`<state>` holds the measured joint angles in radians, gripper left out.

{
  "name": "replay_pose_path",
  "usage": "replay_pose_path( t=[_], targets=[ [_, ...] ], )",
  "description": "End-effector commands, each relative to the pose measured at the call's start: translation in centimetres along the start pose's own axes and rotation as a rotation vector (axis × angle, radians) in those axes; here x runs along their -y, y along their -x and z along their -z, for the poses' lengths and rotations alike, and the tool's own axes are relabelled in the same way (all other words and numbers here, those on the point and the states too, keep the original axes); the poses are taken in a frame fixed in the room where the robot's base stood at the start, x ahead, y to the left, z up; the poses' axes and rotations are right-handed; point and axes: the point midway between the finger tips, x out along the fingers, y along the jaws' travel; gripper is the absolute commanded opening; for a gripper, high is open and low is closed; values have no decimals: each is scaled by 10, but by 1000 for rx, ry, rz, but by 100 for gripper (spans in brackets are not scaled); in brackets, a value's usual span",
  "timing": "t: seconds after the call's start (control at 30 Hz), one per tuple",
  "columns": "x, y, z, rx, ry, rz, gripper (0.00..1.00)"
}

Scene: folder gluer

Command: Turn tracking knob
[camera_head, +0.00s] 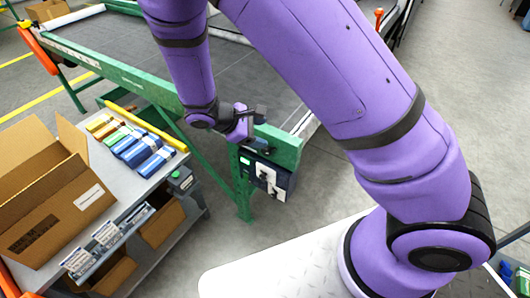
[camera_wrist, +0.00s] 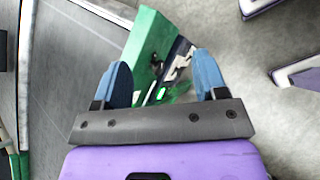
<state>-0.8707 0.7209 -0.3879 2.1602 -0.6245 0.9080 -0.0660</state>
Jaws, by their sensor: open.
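The green conveyor frame (camera_head: 283,146) ends in front of me, and a dark control box (camera_head: 277,183) with white fittings hangs under that end. I cannot clearly make out the tracking knob; a small dark part (camera_wrist: 157,63) on the green frame end shows between the fingers in the wrist view. My gripper (camera_wrist: 162,68) is open, its two blue fingers apart on either side of the frame's end, with nothing seen held. In the head view my gripper (camera_head: 258,128) is at the frame's end, above the control box, and partly hides it.
A grey shelf cart (camera_head: 196,187) stands at the left with an open cardboard box (camera_head: 62,208) and several blue packs (camera_head: 143,150) on it. The dark conveyor belt (camera_head: 122,45) stretches behind. Grey floor (camera_head: 310,190) right of the control box is clear.

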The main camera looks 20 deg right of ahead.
Motion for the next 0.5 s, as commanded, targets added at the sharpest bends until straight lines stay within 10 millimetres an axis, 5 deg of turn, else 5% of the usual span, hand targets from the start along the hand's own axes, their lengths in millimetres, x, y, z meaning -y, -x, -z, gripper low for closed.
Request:
replay_pose_path(
  t=[0.5],
  targets=[
    [38, -53, 98, 288, 358, -397, 66]
  ],
)
